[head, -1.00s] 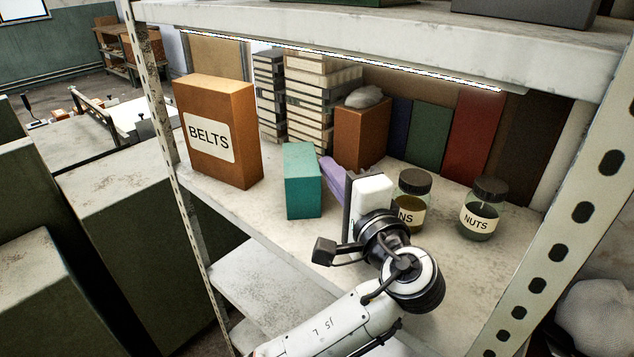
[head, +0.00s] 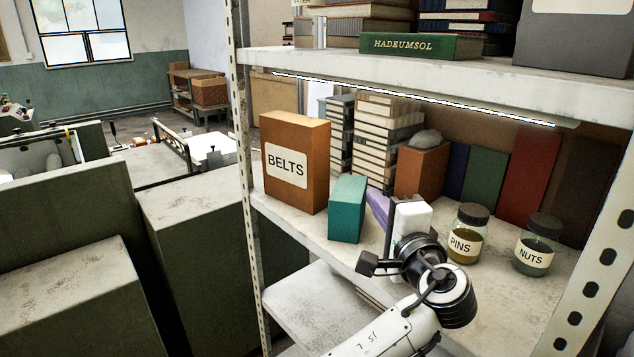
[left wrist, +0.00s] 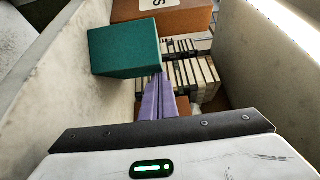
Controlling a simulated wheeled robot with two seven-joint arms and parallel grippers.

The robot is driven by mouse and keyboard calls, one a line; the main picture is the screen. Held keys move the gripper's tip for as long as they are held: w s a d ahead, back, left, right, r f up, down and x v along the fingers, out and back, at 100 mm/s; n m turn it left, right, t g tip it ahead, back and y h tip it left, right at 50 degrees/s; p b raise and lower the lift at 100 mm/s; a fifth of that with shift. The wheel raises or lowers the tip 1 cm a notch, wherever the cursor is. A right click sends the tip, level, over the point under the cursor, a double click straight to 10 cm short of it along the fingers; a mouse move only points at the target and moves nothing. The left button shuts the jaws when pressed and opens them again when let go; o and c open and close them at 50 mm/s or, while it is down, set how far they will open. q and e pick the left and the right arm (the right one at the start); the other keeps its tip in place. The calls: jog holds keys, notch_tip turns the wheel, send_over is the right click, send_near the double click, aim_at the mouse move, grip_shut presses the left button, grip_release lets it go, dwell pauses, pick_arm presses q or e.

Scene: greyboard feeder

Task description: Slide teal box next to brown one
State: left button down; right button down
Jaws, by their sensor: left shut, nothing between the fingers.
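The teal box (head: 346,208) stands upright on the shelf, just right of the large brown box marked BELTS (head: 296,185). Their outlines meet in the head view; I cannot tell whether they touch. My left gripper (head: 376,207) has purple fingers, shut and empty, with the tips at the teal box's right side. In the left wrist view the fingers (left wrist: 159,98) point at the right edge of the teal box (left wrist: 122,52), and the brown box (left wrist: 178,22) lies beyond it. Exact finger contact is unclear. My right gripper is not in view.
The shelf (head: 500,285) also holds a PINS jar (head: 464,240) and a NUTS jar (head: 536,248) right of my arm. A smaller brown box (head: 420,175) and stacked books (head: 385,140) stand behind. An upper shelf (head: 440,75) hangs above, and a slotted post (head: 245,170) is at left.

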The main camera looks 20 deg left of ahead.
pick_arm(q)
jog(key=shift+w+d, duration=0.15)
jog(key=shift+d, duration=0.2)
notch_tip(320, 180, up, 5)
jog(key=s+a+b, duration=0.1)
jog(key=s+a, duration=0.3)
jog(key=a, duration=0.5)
jog(key=s+a+b, duration=0.1)
jog(key=s+a, duration=0.2)
jog(key=a, duration=0.7)
jog(key=shift+s+a+b, duration=0.25)
jog(key=shift+s+b, duration=0.05)
jog(key=shift+s, duration=0.05)
